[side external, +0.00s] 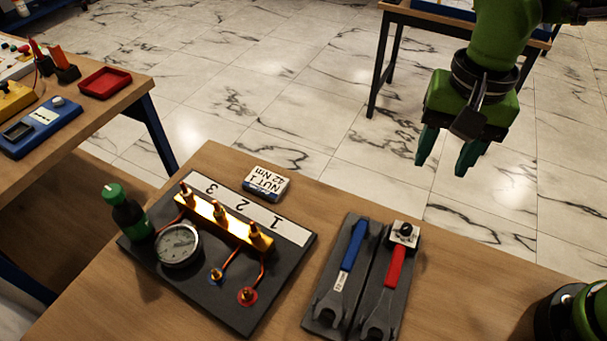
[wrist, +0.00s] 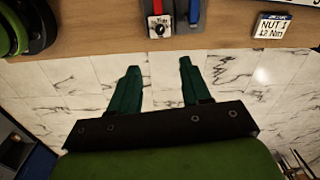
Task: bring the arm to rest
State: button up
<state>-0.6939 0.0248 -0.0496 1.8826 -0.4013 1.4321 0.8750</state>
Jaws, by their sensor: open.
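My gripper (side external: 447,152) is raised at the upper right in the side view, out past the table's far edge and above the tiled floor. Its two green fingers are apart with nothing between them. They also show in the wrist view (wrist: 158,85), empty against the floor, pointing toward the table edge. No object touches the gripper.
The wooden table (side external: 365,205) holds a gauge board (side external: 217,305) with a dial gauge (side external: 177,245), a green-capped bottle (side external: 130,217), a "NUT 1 42 Nm" block (side external: 265,183), a blue wrench (side external: 354,246) and a red wrench (side external: 394,267) in dark holders. Other benches stand left and behind.

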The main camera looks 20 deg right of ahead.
dwell(0.3)
jog(key=s+d+r+n+t, duration=0.1)
jog(key=s+d+t, duration=0.1)
jog(key=d, duration=0.6)
jog(key=s+d+r+n+t+y, duration=0.1)
jog(key=d+n+t, duration=0.1)
jog(key=d+t, duration=0.3)
jog(key=d, duration=0.4)
jog(key=shift+s+d+r+y, duration=0.25)
jog(key=shift+s+r+y, duration=0.05)
jog(key=shift+s, duration=0.05)
